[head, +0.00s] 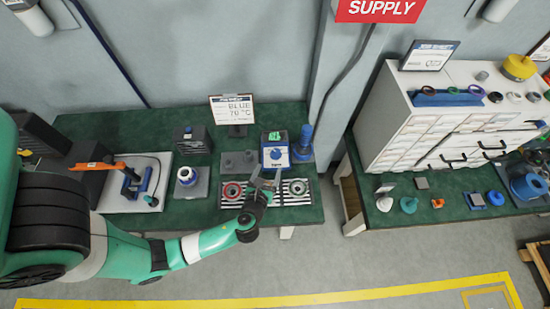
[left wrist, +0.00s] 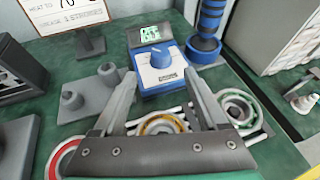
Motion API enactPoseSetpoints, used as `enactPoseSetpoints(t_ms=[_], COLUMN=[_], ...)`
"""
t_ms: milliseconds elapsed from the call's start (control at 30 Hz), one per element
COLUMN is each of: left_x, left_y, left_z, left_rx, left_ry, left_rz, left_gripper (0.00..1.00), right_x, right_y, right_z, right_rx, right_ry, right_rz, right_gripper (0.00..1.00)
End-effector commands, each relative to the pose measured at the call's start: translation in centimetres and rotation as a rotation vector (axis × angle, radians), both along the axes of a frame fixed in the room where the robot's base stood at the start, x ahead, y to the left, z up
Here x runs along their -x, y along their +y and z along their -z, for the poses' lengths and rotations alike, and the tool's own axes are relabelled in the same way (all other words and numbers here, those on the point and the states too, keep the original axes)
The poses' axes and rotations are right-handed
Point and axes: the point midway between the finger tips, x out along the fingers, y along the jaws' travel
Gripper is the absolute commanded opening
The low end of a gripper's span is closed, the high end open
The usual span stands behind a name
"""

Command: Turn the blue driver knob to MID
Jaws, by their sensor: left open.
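The blue driver knob (left wrist: 161,56) sits on top of a small white and blue control box (left wrist: 157,80) with a lit green display (left wrist: 150,33). In the head view the box (head: 276,160) stands near the right end of the left green table, and the knob (head: 276,152) looks small. My left gripper (head: 265,178) is open and empty, just in front of the box. In the left wrist view its two fingers (left wrist: 163,88) spread either side of the box's front, apart from the knob. The knob's setting marks are too small to read. My right gripper is not in view.
A striped rack (head: 235,198) with bearing-like rings lies in front of the box. A blue cylinder (head: 305,139) stands close on its right, and a grey block with pegs (head: 238,161) on its left. A sign (head: 232,110) stands behind. A gap separates the right table (head: 440,210).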

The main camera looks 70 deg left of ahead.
Motion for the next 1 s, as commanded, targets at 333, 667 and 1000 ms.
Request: enactPoseSetpoints(t_ms=[333, 667, 1000], left_x=[-3.9, -5.6, -5.6], left_y=[5.3, 7.4, 7.4], left_z=[2.9, 3.8, 3.8], left_rx=[-0.003, -0.003, -0.002], left_ry=[-0.005, -0.003, -0.004], left_rz=[-0.002, 0.004, 0.004], left_gripper=[0.76, 0.76, 0.47], right_x=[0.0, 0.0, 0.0], right_y=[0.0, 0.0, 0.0], right_z=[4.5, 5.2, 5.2], right_rx=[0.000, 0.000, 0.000], right_ry=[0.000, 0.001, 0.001], right_rz=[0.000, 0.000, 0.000], right_gripper=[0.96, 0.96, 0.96])
